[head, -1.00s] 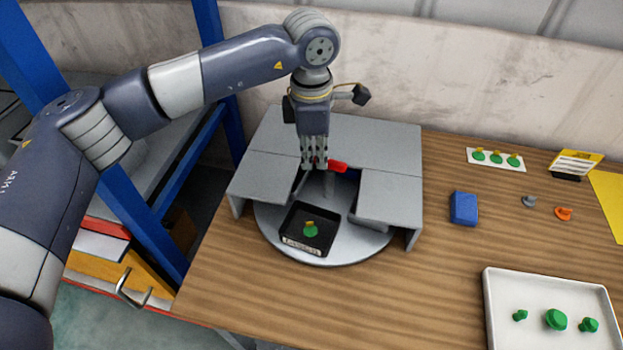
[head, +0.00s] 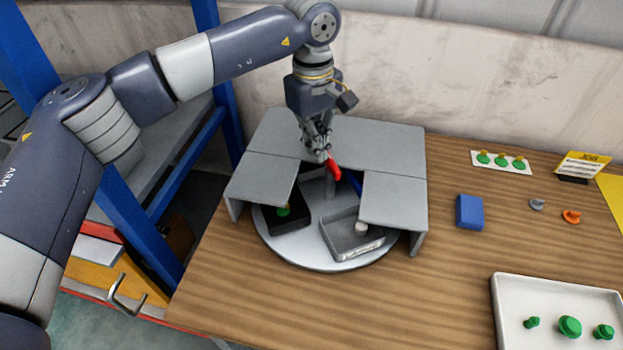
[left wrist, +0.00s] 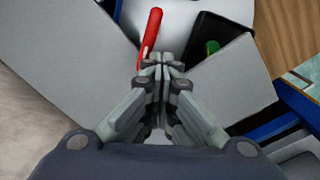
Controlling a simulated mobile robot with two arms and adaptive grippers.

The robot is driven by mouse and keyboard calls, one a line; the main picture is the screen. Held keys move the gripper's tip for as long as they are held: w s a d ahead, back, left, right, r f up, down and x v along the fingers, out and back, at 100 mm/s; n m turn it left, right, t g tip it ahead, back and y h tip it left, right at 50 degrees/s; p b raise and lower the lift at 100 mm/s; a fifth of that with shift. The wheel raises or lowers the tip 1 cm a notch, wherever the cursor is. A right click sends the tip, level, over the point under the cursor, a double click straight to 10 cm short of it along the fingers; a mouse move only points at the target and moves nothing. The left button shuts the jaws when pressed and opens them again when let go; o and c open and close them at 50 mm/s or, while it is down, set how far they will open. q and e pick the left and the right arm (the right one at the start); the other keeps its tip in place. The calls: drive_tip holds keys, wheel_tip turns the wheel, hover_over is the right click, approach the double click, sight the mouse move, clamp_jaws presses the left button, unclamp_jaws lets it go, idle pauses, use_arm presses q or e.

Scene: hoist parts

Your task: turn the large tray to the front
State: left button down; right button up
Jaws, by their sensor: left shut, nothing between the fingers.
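A round grey turntable (head: 285,247) sits partly under a grey cover (head: 375,145) with an opening at the front. A black tray (head: 290,225) with a green part (head: 283,211) is at the left of the opening, partly under the cover. A grey tray (head: 338,240) with a pale part (head: 361,227) is at front right; its label is too small to read. A red handle (head: 333,168) stands near the turntable's middle; it also shows in the left wrist view (left wrist: 150,35). My left gripper (head: 318,155) is shut and empty, close beside the handle; I cannot tell if they touch.
A blue block (head: 469,212), a grey knob (head: 537,204) and an orange knob (head: 571,216) lie on the table to the right. A white tray (head: 510,338) with green parts is at front right. A blue shelf frame (head: 140,215) stands at left.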

use_arm(q)
drive_tip(key=m, duration=0.2)
drive_tip(key=d+m, duration=0.1)
drive_tip(key=m, duration=0.1)
drive_tip(key=w+m, duration=0.1)
drive_tip(key=shift+w+d+f+m+p, duration=0.1)
drive_tip(key=shift+d+m+p, duration=0.1)
drive_tip(key=shift+m+p, duration=0.2)
drive_tip(key=shift+a+f, duration=0.1)
drive_tip(key=shift+a, duration=0.2)
wheel_tip(320, 180, up, 6)
drive_tip(key=p, duration=0.3)
drive_tip(key=shift+w, duration=0.15)
